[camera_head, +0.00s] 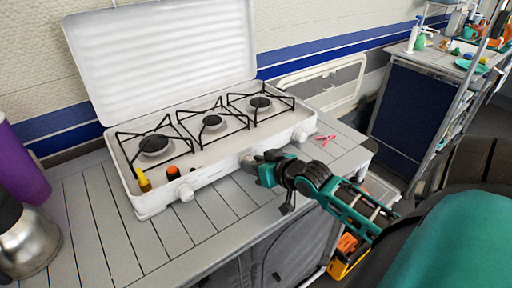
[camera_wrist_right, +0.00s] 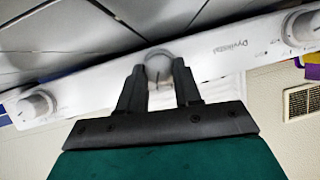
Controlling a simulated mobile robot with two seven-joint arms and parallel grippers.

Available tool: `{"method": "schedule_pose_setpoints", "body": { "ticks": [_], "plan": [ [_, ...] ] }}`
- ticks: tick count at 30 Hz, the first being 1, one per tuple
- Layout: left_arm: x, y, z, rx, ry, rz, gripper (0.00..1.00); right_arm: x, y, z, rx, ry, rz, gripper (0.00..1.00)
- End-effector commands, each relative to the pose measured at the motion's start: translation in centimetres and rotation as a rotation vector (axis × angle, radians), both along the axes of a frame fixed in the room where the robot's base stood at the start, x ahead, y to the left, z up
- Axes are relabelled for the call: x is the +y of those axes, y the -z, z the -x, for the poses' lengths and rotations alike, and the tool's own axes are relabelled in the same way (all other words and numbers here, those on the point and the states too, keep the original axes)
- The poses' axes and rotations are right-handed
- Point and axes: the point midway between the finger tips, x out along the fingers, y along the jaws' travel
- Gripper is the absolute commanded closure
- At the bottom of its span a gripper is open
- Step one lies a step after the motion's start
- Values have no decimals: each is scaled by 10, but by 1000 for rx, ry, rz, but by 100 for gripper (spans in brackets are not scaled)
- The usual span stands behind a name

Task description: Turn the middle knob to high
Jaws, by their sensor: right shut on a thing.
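The white camping stove (camera_head: 165,198) stands with its lid raised and has three knobs along its front. The middle knob (camera_wrist_right: 159,66) is round and pale, with a dark line on its face. My right gripper (camera_wrist_right: 160,84) has one finger on each side of this knob and is shut on it. In the head view my right gripper (camera_head: 254,162) reaches the stove front from the right and hides part of the middle knob. The knob's exact setting is hard to tell. My left gripper is not in view.
The left knob (camera_head: 185,194) and right knob (camera_head: 299,135) flank the middle one. A yellow bottle (camera_head: 144,181) and an orange-topped item (camera_head: 173,173) are at the stove's left. A steel kettle (camera_head: 30,240) and purple item (camera_head: 20,165) stand at far left. Pink item (camera_head: 326,139) lies right.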

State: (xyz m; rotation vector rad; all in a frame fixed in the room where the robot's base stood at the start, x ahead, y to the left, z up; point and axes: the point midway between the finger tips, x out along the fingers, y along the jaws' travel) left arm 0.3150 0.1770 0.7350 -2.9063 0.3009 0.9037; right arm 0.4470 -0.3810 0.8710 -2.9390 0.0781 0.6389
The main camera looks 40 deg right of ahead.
Motion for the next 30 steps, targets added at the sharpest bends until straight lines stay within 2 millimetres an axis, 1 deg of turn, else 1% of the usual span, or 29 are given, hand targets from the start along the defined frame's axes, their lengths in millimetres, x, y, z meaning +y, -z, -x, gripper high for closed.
{"method": "schedule_pose_setpoints", "body": {
  "ticks": [1, 6, 19, 20, 21, 23, 30],
  "plan": [
    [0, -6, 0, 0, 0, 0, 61, 1, -3, 0, 1, 0, 13, 97],
    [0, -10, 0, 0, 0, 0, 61, 1, -1, 0, 4, -1, 42, 97],
    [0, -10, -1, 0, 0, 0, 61, 1, 0, 0, 4, -1, 49, 97],
    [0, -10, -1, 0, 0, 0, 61, 1, 0, 0, 4, -1, 49, 64],
    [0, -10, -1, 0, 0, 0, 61, 1, 0, 0, 4, -1, 49, 60],
    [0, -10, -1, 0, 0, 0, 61, 1, 0, 0, 4, -1, 49, 56],
    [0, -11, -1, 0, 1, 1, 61, 1, 0, 0, 5, 0, 49, 56]
  ]
}}
